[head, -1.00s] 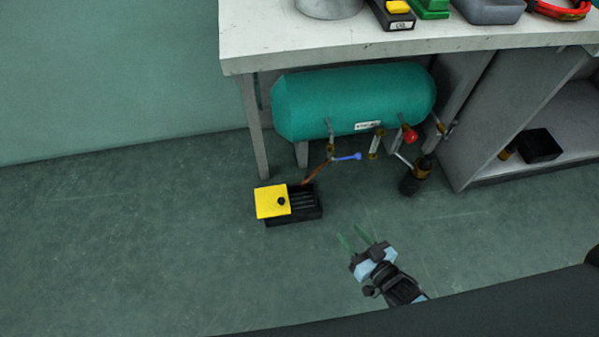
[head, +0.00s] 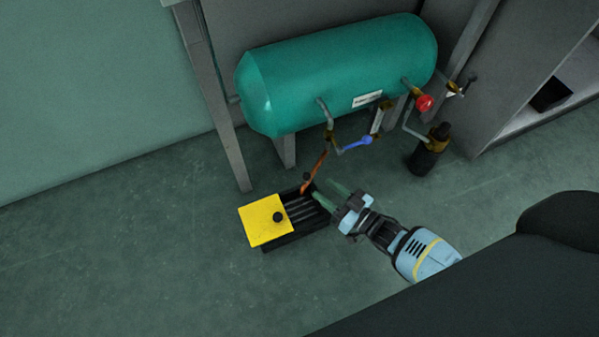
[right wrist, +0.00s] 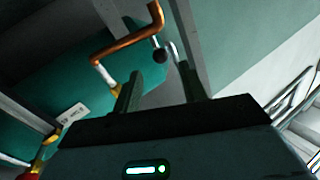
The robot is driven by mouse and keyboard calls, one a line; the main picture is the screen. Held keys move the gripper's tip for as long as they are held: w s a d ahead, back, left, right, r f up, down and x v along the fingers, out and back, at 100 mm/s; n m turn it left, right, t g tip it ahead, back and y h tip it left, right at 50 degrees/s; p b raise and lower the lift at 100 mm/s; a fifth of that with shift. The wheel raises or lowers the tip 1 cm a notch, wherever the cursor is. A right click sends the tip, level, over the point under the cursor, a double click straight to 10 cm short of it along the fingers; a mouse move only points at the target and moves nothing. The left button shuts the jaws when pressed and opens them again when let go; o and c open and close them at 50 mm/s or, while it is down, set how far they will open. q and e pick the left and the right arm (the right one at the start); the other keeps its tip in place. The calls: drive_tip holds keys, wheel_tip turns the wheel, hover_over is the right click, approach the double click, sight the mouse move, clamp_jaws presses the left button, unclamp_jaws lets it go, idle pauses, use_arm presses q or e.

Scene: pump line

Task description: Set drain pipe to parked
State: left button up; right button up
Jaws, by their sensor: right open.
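The copper-coloured drain pipe (head: 315,172) hangs at a slant from a fitting under the green tank (head: 340,72). Its lower end is by the far edge of the black slotted tray, with a small dark knob near it. In the right wrist view the pipe (right wrist: 124,46) is bent, and the dark knob (right wrist: 160,56) shows just beyond my fingertips. My right gripper (head: 326,193) is open and empty, its green fingers at the tray's right end, a little right of the pipe's lower end. My left gripper is not in view.
The black tray (head: 318,222) has a yellow lid (head: 264,221) with a black knob. A blue-handled valve (head: 357,143), a red knob (head: 425,103) and a dark bottle-shaped fitting (head: 427,158) are to the right. Floor in front is clear.

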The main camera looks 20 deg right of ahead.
sight(307, 176)
use_arm(q)
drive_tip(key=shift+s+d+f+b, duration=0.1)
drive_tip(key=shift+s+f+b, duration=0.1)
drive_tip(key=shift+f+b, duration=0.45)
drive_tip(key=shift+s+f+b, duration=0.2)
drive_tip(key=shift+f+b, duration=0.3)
drive_tip(key=shift+b, duration=0.2)
use_arm(e)
drive_tip(key=shift+x, duration=3.85)
drive_tip(key=shift+r, duration=0.1)
drive_tip(key=c, duration=0.7)
clamp_jaws()
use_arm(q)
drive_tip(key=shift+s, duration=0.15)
